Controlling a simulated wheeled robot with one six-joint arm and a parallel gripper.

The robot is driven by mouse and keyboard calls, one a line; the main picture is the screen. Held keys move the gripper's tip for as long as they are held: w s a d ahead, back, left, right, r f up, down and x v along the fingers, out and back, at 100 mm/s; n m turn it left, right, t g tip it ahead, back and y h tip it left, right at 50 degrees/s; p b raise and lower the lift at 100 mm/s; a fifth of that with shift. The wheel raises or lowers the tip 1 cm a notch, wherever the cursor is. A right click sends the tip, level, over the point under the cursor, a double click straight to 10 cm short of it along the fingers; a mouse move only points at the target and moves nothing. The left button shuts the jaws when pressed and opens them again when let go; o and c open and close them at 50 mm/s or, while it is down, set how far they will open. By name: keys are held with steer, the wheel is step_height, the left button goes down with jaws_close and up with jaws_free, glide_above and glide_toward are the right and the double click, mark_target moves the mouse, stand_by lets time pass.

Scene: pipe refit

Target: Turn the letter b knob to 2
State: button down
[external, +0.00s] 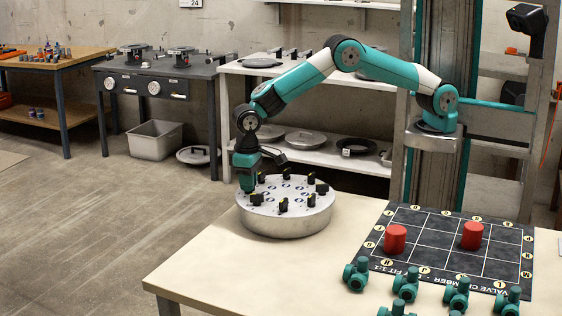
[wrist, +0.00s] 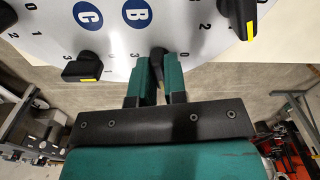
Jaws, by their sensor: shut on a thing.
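The letter b knob (wrist: 157,58) is black and stands below the blue B label (wrist: 137,12) on the round panel in the wrist view. My gripper (wrist: 158,76) is shut on it, with a green finger on either side. A 3 is printed just left of the knob; its pointer mark is hidden, so I cannot tell its setting. In the external view, my gripper (external: 248,184) points down at the far left rim of the round silver panel (external: 285,222), which carries a ring of black knobs.
A black knob with a yellow mark (wrist: 82,67) sits by the blue C label (wrist: 88,15), and another (wrist: 240,18) is at right. The panel stands on a pale table (external: 215,275). A dark grid mat (external: 450,242) with red cylinders and several green valves lie to the right.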

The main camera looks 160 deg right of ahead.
steer(key=m, duration=0.3)
steer(key=shift+m, duration=2.3)
steer(key=shift+d, duration=0.1)
steer(key=c, duration=1.2)
jaws_free()
steer(key=shift+o, duration=0.2)
steer(key=shift+r, duration=0.1)
step_height(320, 180, up, 17)
steer(key=b, duration=0.1)
steer(key=shift+r+b, duration=0.15)
steer(key=shift+b, duration=0.15)
